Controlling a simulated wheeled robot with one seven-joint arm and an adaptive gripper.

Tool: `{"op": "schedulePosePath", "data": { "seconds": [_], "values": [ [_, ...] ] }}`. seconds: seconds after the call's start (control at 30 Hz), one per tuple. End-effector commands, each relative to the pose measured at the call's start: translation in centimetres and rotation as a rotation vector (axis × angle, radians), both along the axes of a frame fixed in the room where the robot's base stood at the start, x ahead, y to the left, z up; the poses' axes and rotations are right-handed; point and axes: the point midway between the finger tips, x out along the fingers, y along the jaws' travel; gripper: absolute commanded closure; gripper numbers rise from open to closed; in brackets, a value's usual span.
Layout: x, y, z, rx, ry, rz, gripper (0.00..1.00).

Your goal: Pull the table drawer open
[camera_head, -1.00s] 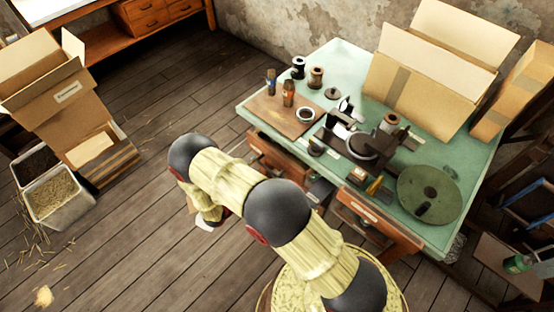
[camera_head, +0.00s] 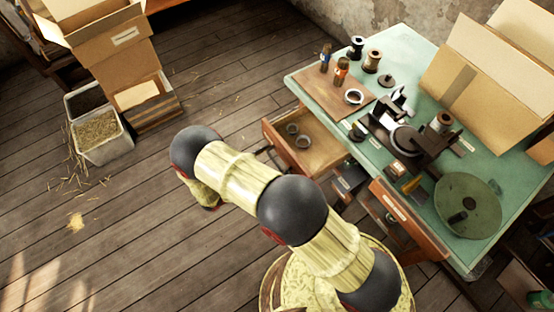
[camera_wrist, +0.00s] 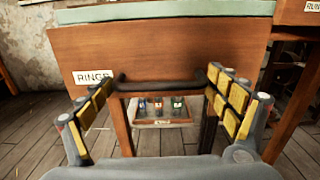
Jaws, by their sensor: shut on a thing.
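The wooden table drawer (camera_head: 287,147) stands pulled out from the left side of the green-topped table (camera_head: 400,50) in the head view. Two small dark rings or cups (camera_head: 302,141) lie inside it. In the wrist view, the drawer front (camera_wrist: 190,50) faces me with a label reading "RINGS" (camera_wrist: 93,76). Its dark bar handle (camera_wrist: 162,84) runs across between the two padded fingers of my gripper (camera_wrist: 163,80), which is shut on it. In the head view my arm hides most of the gripper.
A second drawer (camera_head: 410,222) shows at the table's near edge. The tabletop holds a press (camera_head: 405,140), a green disc (camera_head: 467,205), bottles, spools and cardboard boxes. A straw-filled bin (camera_head: 97,135) stands left. Bare plank floor lies left of the drawer.

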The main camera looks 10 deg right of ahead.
Motion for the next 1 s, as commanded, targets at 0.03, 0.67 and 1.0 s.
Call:
{"op": "schedulePosePath", "data": {
  "seconds": [0.03,0.67,1.0],
  "values": [
    [-0.2,-0.2,0.0,-0.006,0.007,-0.005,0.56],
    [-0.2,0.4,0.0,-0.002,0.001,0.000,0.04],
    [-2.4,5.9,-0.1,-0.001,0.001,0.003,0.04]
  ]
}}
